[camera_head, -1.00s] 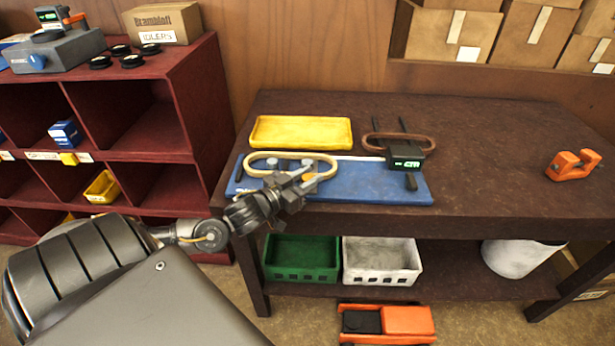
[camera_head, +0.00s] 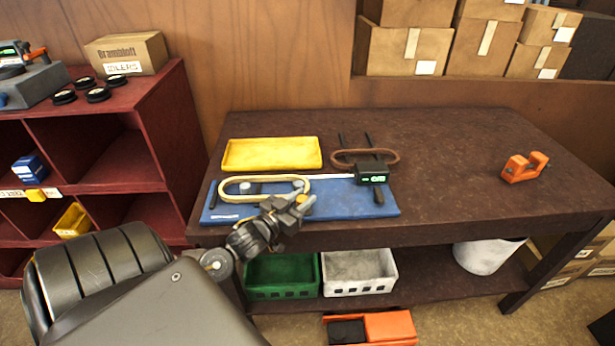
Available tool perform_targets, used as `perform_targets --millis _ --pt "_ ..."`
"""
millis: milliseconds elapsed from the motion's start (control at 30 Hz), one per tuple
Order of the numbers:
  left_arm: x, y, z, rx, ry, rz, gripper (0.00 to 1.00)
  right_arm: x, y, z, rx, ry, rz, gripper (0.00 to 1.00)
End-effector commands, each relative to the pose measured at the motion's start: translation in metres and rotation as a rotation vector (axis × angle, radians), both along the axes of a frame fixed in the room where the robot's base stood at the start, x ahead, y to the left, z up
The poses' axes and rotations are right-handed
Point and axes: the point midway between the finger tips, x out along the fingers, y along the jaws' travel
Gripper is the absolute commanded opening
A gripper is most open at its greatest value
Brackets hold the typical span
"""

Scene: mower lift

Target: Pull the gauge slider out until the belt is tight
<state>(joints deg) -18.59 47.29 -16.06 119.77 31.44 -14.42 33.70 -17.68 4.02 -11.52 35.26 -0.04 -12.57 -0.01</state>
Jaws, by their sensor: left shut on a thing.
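The blue gauge board (camera_head: 345,205) lies at the table's front left. A cream belt (camera_head: 232,184) lies on it as a long loop. A grey peg (camera_head: 246,188) stands inside the loop, with a gap to its left end. Another grey peg (camera_head: 298,187) is near the right end; contact there is unclear. My left gripper (camera_head: 297,201) is shut at the board's front, beside an orange-yellow part (camera_head: 303,200). It appears to hold the gauge slider, which its fingers mostly hide. My right gripper is not in view.
A yellow tray (camera_head: 272,154) lies behind the board. A black device with a green display (camera_head: 371,178) sits at its right, near a brown belt (camera_head: 350,164). An orange clamp-like part (camera_head: 524,167) lies at the table's right. The table's middle is clear.

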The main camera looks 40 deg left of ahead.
Motion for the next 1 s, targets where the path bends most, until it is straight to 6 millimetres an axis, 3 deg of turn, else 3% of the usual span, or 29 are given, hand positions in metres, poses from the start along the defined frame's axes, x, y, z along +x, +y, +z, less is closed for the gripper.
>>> perform_targets --millis 100,133,300,667,1000 --pt "0.001 0.0 0.0 0.0 -0.002 0.0 0.0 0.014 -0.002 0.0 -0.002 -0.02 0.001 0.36" --pt "0.001 0.0 0.0 0.0 -0.002 0.0 0.31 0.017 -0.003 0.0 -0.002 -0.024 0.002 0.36" --pt "0.002 -0.001 0.0 0.0 -0.002 -0.003 0.5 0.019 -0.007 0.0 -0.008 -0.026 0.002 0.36" --pt "-0.005 -0.002 -0.001 -0.002 0.0 -0.005 0.5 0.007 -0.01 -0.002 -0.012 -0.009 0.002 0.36" --pt "-0.064 -0.004 -0.003 -0.002 0.004 -0.005 0.5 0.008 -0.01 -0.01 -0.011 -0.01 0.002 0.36"
